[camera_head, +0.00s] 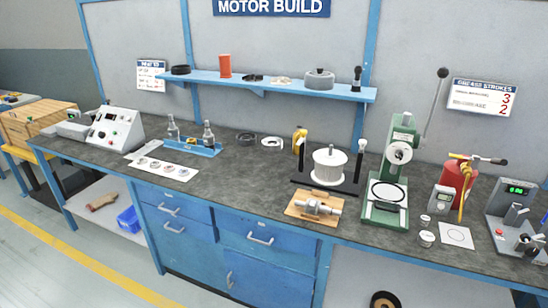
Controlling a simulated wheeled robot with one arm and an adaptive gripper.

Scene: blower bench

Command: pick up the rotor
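What looks like the rotor (315,206) is a grey metal cylinder with a shaft. It lies on its side on a small wooden board (295,211) near the front edge of the bench, right of the middle in the head view. Nothing covers it from above. My gripper is not in this view.
The dark bench top (240,185) is clear left of the board. Behind the board stands a white drum (328,165) between black posts. A green press (390,195) with a tall lever stands close on the right. A blue shelf (270,86) hangs above the back.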

